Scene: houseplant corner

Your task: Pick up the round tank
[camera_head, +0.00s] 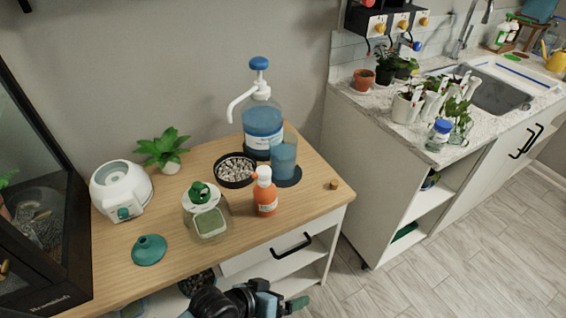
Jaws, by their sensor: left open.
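The round tank (210,222) is a squat clear vessel with a white top and a green cap, standing upright on the wooden counter. It looks greenish inside. My left gripper (250,301) is at the bottom edge of the head view, in front of the counter's front edge and apart from the tank. It is open, and part of it is cut off by the frame. My right gripper is not in view.
An orange bottle (265,196) stands right of the tank, with a dish of pebbles (235,171) behind it. A teal funnel (149,250) and a white round device (121,190) stand to the left. Behind are a blue pump bottle (262,122) and a blue cup (284,160).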

